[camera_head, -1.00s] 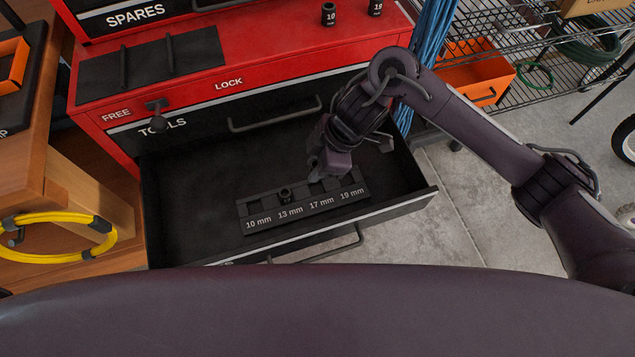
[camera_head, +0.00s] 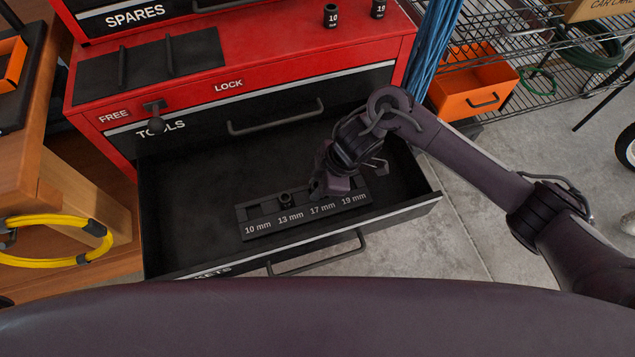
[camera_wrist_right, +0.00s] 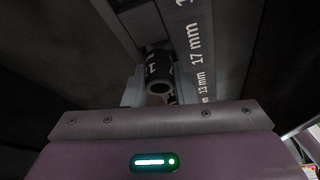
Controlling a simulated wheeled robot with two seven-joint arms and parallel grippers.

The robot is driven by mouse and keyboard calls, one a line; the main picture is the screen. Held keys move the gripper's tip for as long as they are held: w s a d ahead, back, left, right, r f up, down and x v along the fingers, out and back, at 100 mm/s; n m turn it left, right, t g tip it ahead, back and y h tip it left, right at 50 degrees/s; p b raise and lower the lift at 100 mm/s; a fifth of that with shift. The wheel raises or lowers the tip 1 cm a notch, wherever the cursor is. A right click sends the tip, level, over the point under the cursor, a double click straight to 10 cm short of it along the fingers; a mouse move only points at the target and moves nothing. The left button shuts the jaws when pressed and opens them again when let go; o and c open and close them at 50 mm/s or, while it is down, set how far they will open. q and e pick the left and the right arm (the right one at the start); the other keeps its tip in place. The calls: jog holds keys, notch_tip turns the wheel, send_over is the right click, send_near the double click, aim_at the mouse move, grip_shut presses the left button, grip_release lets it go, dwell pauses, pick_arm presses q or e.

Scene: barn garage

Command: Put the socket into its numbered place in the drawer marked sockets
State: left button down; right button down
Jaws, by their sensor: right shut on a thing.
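The drawer marked sockets (camera_head: 190,235) is pulled open, its label partly cut off by my own body. In it lies a dark holder (camera_head: 246,231) with places labelled 10, 13, 17 and 19 mm. A dark socket (camera_head: 285,200) stands in the 13 mm place. My right gripper (camera_head: 322,195) is low over the holder at the 17 mm place and hides it. In the right wrist view my gripper (camera_wrist_right: 160,92) is shut on a dark socket (camera_wrist_right: 158,68) with white marking, beside the 17 mm label. Whether the socket touches the holder is unclear. My left gripper is not in view.
Two sockets marked 10 (camera_head: 331,16) and 19 (camera_head: 378,9) stand on the red cabinet top (camera_head: 280,50). The tools drawer (camera_head: 240,112) above is shut. The open drawer's front wall (camera_head: 400,212) stands close before the holder. The drawer's left floor is bare.

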jog(key=shift+f, duration=0.4)
jog(key=c, duration=1.5)
grip_release()
jog(key=shift+s, duration=0.1)
jog(key=o, duration=0.3)
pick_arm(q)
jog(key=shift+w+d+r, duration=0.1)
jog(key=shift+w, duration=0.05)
pick_arm(e)
jog(key=shift+f, duration=0.1)
jog(key=shift+s, duration=0.1)
